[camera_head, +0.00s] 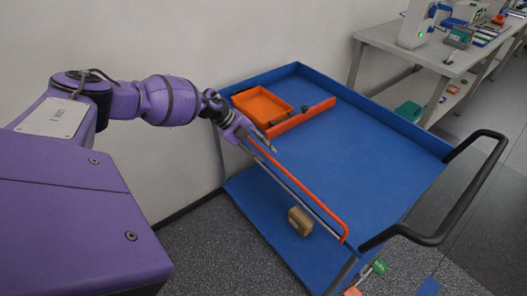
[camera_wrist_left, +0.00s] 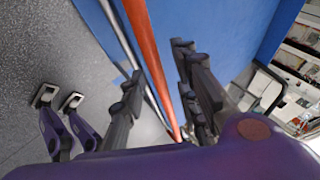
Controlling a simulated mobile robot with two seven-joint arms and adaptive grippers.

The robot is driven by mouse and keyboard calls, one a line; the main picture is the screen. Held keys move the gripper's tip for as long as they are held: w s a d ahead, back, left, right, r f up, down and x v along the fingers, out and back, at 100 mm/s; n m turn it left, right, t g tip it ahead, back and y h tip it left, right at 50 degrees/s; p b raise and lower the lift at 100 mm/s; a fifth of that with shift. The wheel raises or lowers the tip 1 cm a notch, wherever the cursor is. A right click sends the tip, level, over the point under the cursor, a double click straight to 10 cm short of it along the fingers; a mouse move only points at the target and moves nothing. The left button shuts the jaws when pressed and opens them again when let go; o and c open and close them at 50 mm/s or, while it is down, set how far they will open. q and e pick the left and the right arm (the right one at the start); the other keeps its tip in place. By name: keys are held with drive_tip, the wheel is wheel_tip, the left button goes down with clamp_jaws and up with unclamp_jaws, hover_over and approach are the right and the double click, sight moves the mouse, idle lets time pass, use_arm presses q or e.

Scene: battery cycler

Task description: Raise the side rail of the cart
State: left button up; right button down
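The blue cart (camera_head: 370,150) stands in the middle of the head view. Its orange side rail (camera_head: 305,190) runs along the near left side, beside a thin grey bar, and bends down at its front end. My left gripper (camera_head: 257,142) is at the rail's far end, by the cart's back left. In the left wrist view the orange rail (camera_wrist_left: 146,50) passes between the two dark fingers of my left gripper (camera_wrist_left: 158,62). The fingers are spread, with gaps beside the rail. My right gripper is not in view.
An orange tray (camera_head: 262,105) and an orange divider bar (camera_head: 302,118) are on the cart top. A black push handle (camera_head: 465,205) sticks out right. A wall is behind; a grey bench (camera_head: 440,55) stands at back right.

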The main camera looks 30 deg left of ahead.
use_arm(q)
drive_tip(key=v, duration=1.1)
